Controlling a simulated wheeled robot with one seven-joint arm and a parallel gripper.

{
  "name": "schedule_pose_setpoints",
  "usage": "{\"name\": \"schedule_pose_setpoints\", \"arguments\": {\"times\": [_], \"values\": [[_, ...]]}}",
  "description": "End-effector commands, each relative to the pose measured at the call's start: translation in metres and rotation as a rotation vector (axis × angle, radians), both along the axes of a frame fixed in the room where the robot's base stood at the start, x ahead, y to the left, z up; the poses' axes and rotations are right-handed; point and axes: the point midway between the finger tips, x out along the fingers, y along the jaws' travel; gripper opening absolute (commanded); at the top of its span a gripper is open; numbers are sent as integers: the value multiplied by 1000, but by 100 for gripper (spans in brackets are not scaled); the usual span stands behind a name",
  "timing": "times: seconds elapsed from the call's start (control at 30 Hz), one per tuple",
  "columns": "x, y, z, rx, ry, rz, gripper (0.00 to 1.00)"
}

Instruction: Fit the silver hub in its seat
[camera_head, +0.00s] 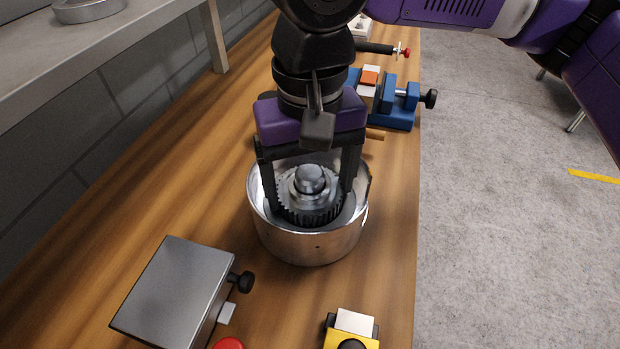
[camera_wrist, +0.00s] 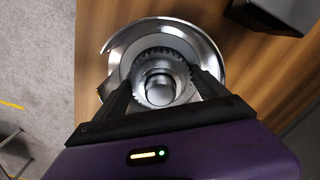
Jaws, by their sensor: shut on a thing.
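The silver hub (camera_head: 311,183) is a toothed metal piece with a round knob on top. It stands upright inside a round silver drum (camera_head: 312,247) on the wooden bench. My gripper (camera_head: 311,195) points down into the drum with a finger on each side of the hub, shut on it. In the wrist view the hub (camera_wrist: 160,88) sits between the fingers, inside the drum's rim (camera_wrist: 117,42). The drum's floor under the hub is mostly hidden, so I cannot tell whether the hub is fully down in a seat.
A grey metal box (camera_head: 172,291) with a black knob stands at the front left. A yellow and black device (camera_head: 366,335) and a red button (camera_head: 229,343) are at the front edge. A blue vise (camera_head: 394,112) stands behind the drum. A shelf (camera_head: 90,50) runs along the left.

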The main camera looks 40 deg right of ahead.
Motion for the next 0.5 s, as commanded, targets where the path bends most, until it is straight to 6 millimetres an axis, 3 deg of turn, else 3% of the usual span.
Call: {"name": "schedule_pose_setpoints", "arguments": {"times": [0.27, 0.3, 0.37, 0.5], "values": [[0, 0, 1, 1, -1, 0, 10], [0, 0, 1, 1, -1, 0, 90], [0, 0, 1, 1, -1, 0, 100], [0, 0, 1, 0, 0, 0, 100]]}}
